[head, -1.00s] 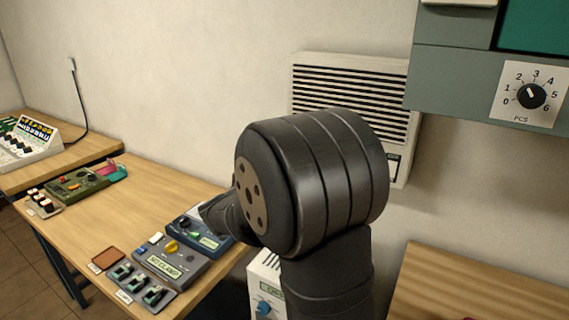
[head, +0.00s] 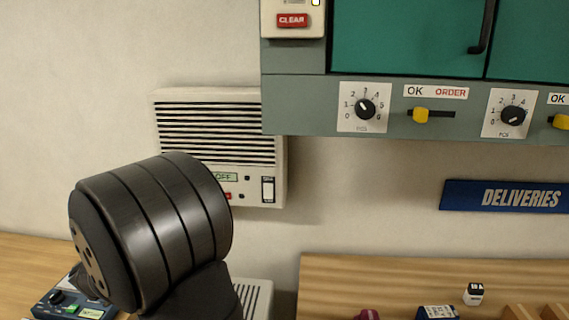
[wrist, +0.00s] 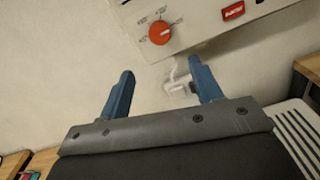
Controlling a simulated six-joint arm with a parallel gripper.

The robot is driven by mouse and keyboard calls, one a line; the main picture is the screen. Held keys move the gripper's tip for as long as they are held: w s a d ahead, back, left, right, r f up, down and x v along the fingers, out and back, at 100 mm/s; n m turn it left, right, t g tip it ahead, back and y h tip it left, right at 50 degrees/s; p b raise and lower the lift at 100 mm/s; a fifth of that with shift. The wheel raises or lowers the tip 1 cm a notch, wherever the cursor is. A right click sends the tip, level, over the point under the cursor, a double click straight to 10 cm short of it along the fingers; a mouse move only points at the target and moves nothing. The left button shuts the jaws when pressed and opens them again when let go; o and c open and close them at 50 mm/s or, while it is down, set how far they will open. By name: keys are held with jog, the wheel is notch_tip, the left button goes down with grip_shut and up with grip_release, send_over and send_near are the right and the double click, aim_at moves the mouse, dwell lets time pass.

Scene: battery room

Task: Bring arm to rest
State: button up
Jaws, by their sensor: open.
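My gripper (wrist: 163,92) shows in the wrist view with its two blue fingers apart and nothing between them. Beyond the fingertips is the pale wall. A white panel with an orange-red knob (wrist: 159,32) and a red button (wrist: 233,11) is ahead of and above the fingers. A small white fitting (wrist: 178,82) with a cord shows between the fingers, farther off. In the head view my dark arm joint stands at the lower left, and my gripper is out of that view.
A vented wall unit (head: 215,135) is behind my arm. A teal cabinet (head: 405,40) with dials and yellow sliders hangs at the upper right. Below it are a blue DELIVERIES sign (head: 505,196) and a wooden table (head: 370,275) with small items. A blue device (head: 65,305) sits at the lower left.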

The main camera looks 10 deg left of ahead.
jog(key=w, duration=1.3)
jog(key=shift+w, duration=0.1)
jog(key=s, duration=1.8)
jog(key=w+n, duration=1.7)
jog(key=w, duration=0.1)
jog(key=shift+d, duration=0.2)
jog(key=shift+r, duration=0.1)
